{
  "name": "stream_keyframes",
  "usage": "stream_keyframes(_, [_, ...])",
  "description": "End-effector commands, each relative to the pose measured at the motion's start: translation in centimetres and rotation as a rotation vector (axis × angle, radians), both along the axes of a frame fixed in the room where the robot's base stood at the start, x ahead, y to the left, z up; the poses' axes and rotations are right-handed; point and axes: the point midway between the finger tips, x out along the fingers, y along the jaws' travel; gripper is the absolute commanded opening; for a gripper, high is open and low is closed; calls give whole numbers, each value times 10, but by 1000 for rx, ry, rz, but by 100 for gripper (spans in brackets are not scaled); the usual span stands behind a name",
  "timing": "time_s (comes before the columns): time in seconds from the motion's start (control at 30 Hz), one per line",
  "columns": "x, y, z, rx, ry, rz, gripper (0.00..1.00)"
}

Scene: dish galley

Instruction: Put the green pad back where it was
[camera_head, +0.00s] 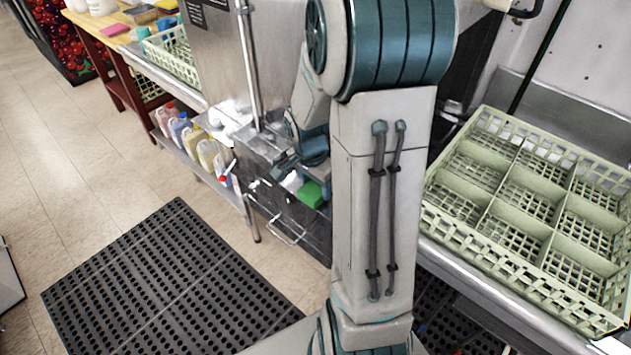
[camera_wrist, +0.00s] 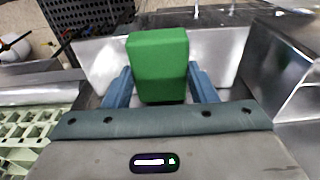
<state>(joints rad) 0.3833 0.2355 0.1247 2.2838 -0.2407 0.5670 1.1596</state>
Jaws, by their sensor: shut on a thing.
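The green pad (camera_wrist: 158,62) is a thick block held between the two blue fingers of my gripper (camera_wrist: 160,84) in the wrist view. In the head view the pad (camera_head: 311,194) shows just left of my arm, low in front of the steel dish machine. My gripper is shut on it. My arm hides most of the gripper in the head view. In the wrist view steel walls stand behind and to both sides of the pad; I cannot tell whether it touches them.
A pale green divided rack (camera_head: 520,205) stands on the steel counter at right. Several bottles (camera_head: 207,155) line a low shelf at left. Another green rack (camera_head: 172,58) and a pink pad (camera_head: 114,30) sit farther back. A black mat (camera_head: 165,285) covers open floor.

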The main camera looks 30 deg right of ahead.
Motion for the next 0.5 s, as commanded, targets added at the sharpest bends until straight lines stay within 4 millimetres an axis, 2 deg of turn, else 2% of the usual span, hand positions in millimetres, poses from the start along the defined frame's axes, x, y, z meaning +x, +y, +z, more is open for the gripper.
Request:
stream_keyframes(0.17, [0, 0, -2, 0, 0, 0, 33])
stream_keyframes(0.2, [0, 0, -2, 0, 0, 1, 54])
stream_keyframes(0.27, [0, 0, -1, 0, 0, 1, 71])
stream_keyframes(0.3, [0, 0, -1, 0, 0, 0, 73])
stream_keyframes(0.5, [0, 0, -1, 0, 0, 1, 73])
